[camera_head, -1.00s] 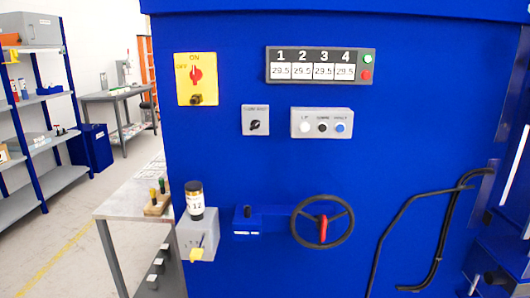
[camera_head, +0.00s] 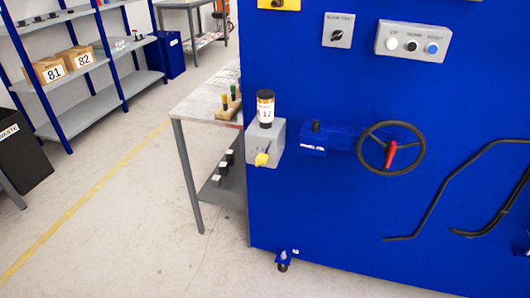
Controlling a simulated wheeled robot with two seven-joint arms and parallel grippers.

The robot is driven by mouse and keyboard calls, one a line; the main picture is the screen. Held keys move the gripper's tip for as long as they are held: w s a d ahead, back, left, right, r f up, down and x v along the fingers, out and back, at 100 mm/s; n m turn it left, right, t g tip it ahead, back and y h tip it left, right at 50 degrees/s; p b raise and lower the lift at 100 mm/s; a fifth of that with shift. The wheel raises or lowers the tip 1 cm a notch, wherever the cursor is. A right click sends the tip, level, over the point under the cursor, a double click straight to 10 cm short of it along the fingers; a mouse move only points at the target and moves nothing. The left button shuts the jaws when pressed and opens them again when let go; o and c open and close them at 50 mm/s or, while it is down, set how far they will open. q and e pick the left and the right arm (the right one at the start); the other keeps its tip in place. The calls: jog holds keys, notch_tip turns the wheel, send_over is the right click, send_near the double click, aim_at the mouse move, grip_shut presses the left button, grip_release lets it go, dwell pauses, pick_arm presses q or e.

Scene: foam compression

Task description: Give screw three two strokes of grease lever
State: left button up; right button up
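A blue machine panel (camera_head: 330,215) fills the right half of the head view. A grey box (camera_head: 265,142) is mounted on its left edge, with a dark-capped container labelled 12 (camera_head: 265,108) upright on top and a yellow-ended lever (camera_head: 262,159) at its front. A black handwheel (camera_head: 391,148) with a red handle is to the right, next to a small blue block (camera_head: 313,140). I cannot make out which screw is screw three. Neither of my grippers is in view.
A grey side table (camera_head: 195,107) stands left of the machine, holding a wooden block with coloured-handled tools (camera_head: 229,105). Shelves with boxes 81 (camera_head: 49,70) and 82 (camera_head: 77,58) stand further left. A black bin (camera_head: 20,150) is at the left edge. The floor between is clear.

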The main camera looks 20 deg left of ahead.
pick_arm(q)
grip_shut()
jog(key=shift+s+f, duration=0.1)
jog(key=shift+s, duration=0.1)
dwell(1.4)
